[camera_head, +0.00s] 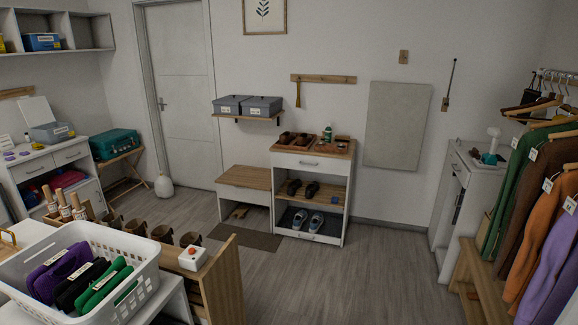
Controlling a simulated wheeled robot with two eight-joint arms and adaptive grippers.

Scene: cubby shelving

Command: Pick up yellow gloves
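I cannot make out yellow gloves for certain. A small yellow item (2,45) shows at the left edge of the upper wall cubbies, cut off by the picture edge, and I cannot tell what it is. A yellow-orange looped item (8,240) stands at the lower left, beside the white basket, also partly cut off. Neither of my grippers is in view.
A white basket (138,258) with purple, black and green items stands at the lower left. A wooden rack with brown cups (162,233) is behind it. Hanging clothes (540,200) line the right side. A shoe shelf (346,193) stands at the back. The middle floor (330,285) is clear.

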